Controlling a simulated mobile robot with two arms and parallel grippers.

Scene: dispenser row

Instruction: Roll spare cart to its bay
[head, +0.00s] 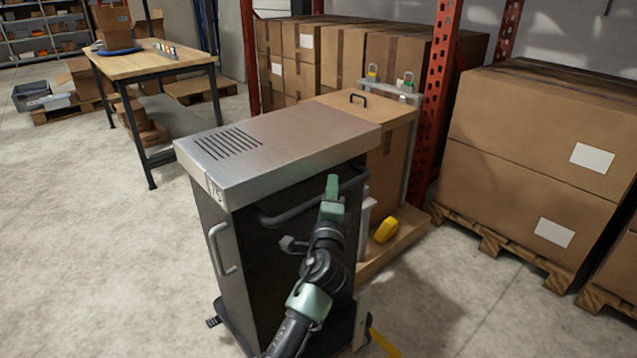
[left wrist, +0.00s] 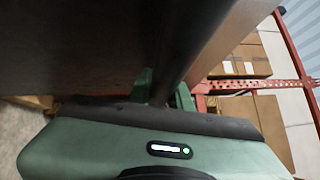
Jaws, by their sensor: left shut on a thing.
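The cart (head: 280,145) stands upright in the middle of the head view, with a brushed metal top, a vent grille and a dark body. A dark bar handle (head: 285,216) runs along its near side. My left gripper (head: 333,200) is shut on this handle. The cart's base is partly hidden by my left arm. I cannot tell which spot is the bay. My right gripper is not in view.
A wooden-topped unit (head: 345,108) stands close behind the cart, with a yellow item (head: 386,230) on its wooden base. Boxed pallets (head: 535,150) and a red rack post (head: 440,90) are at right. A workbench (head: 150,62) is at back left. The left floor (head: 90,250) is clear.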

